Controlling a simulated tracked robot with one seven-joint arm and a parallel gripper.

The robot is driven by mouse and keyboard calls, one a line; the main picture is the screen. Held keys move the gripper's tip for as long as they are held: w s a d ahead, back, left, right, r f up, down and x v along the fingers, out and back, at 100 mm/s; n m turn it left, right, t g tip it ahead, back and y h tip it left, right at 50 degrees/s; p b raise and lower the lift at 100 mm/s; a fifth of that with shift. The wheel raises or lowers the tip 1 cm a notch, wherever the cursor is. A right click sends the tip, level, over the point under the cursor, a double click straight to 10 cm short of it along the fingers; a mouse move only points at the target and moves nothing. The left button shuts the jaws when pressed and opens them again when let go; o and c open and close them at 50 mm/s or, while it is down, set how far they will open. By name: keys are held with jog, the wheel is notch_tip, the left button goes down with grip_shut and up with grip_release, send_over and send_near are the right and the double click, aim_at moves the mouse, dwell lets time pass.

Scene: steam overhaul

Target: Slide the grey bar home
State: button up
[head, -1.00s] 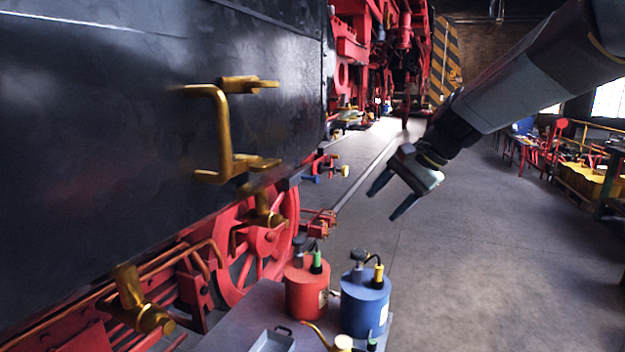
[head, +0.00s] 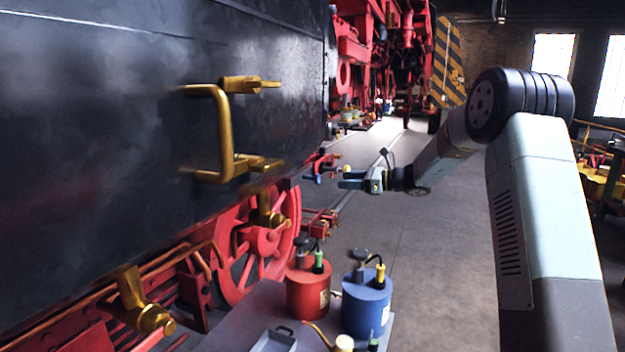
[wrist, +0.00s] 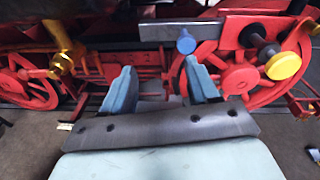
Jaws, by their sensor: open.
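My gripper (head: 347,179) points left towards the engine. In the wrist view my gripper (wrist: 158,76) is open and empty, with the blue knob above its right finger, apart from it in the picture.
The dark engine flank carries a brass handle (head: 226,135). A red can (head: 307,288) and a blue can (head: 366,302) stand on a grey bench below. Red wheels (head: 265,240) line the engine's lower side. Open floor (head: 450,260) lies to the right.

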aim_at(320, 178)
jog(key=w+f+m+t+y, duration=0.1)
jog(key=w+f+m, duration=0.1)
jog(key=w, duration=0.2)
jog(key=x, duration=1.3)
jog(key=shift+w+d, duration=0.1)
jog(key=shift+w, duration=0.15)
grip_shut()
